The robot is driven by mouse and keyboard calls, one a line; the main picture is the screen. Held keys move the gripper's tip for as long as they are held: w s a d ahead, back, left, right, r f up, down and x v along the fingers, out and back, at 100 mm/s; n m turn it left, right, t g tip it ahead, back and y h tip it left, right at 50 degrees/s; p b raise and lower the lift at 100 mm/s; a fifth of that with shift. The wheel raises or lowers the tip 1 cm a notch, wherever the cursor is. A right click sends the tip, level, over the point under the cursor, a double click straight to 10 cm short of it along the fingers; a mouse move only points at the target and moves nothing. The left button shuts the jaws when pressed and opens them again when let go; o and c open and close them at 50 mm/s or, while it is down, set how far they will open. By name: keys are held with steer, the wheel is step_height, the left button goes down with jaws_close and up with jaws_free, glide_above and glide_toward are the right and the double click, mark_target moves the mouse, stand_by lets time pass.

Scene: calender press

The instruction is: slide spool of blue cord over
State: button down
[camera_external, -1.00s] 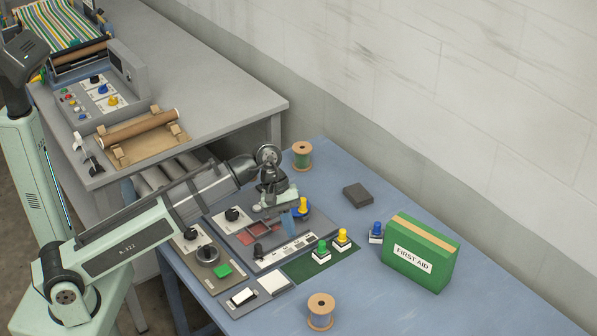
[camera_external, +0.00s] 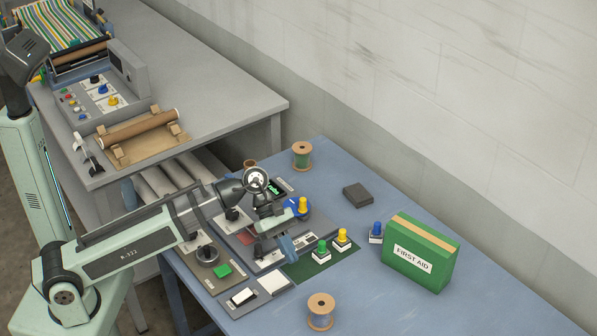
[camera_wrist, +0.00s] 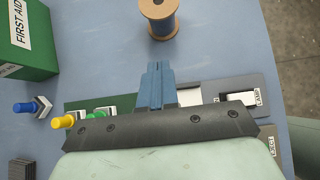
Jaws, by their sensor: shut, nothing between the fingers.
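The spool of blue cord (camera_external: 320,312) stands upright on the blue table near its front edge. It also shows at the top of the wrist view (camera_wrist: 157,16), with its tan end facing the camera. My gripper (camera_external: 290,246) is over the control panel, apart from the spool, which lies toward the lower right in the outside view. In the wrist view my blue fingers (camera_wrist: 157,70) are together with nothing between them, pointing toward the spool.
A spool of green cord (camera_external: 302,155) stands at the back. Green and yellow buttons (camera_external: 342,237) stand close to my fingers. A green first aid box (camera_external: 420,255), a blue button (camera_external: 376,232) and a dark block (camera_external: 357,195) are to the right. The table right of the spool is clear.

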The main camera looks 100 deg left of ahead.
steer(key=x, duration=0.6)
steer(key=shift+w+d, duration=0.75)
steer(key=shift+w, duration=0.05)
steer(key=shift+w+d, duration=0.65)
steer(key=shift+d, duration=0.05)
steer(key=w+d, duration=1.4)
steer(key=shift+w+d, duration=0.2)
